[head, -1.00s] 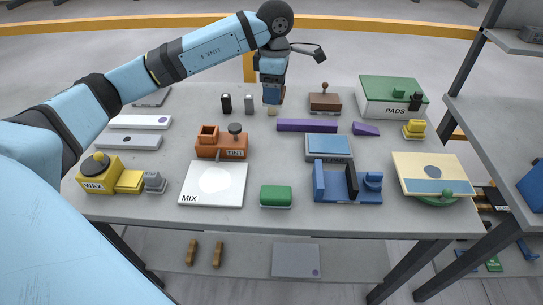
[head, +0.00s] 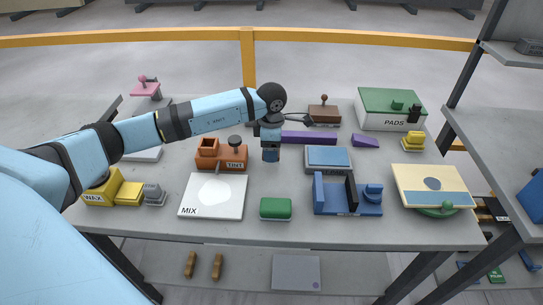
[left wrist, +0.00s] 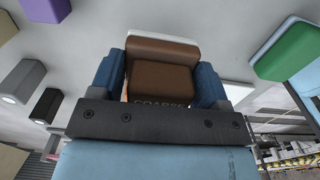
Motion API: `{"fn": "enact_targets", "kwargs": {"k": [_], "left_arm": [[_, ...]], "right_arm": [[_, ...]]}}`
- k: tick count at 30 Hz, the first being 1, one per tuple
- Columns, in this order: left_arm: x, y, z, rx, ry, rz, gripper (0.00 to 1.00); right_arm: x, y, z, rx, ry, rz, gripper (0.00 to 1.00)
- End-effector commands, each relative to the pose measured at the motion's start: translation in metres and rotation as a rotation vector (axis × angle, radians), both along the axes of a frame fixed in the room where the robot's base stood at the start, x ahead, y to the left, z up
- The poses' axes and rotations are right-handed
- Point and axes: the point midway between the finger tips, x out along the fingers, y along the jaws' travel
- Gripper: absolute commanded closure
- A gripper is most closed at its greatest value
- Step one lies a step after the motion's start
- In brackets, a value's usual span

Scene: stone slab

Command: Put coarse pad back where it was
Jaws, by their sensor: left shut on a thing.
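My left gripper (head: 270,155) is over the middle of the stone slab (head: 300,226), between the orange TINT holder (head: 222,156) and the blue-topped block (head: 328,158). In the left wrist view its blue fingers are shut on the brown coarse pad (left wrist: 160,72), whose partly covered lettering reads COARSE. In the head view the pad is hidden by the gripper. My right gripper is not in view.
The white MIX board (head: 213,195), green block (head: 275,208) and blue holder (head: 346,196) stand along the front. A long purple bar (head: 308,138) lies behind my gripper. A yellow WAX block (head: 102,194) is front left. A tilted cream board (head: 432,184) is front right.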

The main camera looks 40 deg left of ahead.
Motion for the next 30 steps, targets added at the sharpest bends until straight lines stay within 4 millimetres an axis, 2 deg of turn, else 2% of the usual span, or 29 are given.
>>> {"fn": "enact_targets", "kwargs": {"k": [8,20,21,23,24,30], "left_arm": [[0.0,-0.001,-0.037,-0.001,0.001,0.0,0.53],[0.0,0.0,-0.044,0.0,0.0,-0.001,0.53],[0.0,0.0,-0.042,0.0,0.0,-0.001,0.21],[0.0,0.0,-0.042,-0.001,0.001,-0.001,0.07],[0.0,0.0,-0.042,-0.001,0.001,-0.001,0.05],[0.0,0.0,-0.042,-0.001,0.001,-0.001,0.05]], "right_arm": [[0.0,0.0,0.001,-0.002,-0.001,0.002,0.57],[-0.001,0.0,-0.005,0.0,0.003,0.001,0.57],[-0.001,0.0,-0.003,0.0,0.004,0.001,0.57],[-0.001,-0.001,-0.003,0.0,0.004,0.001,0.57],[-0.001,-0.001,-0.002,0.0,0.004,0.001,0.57],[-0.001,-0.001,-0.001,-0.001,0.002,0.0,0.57]]}}
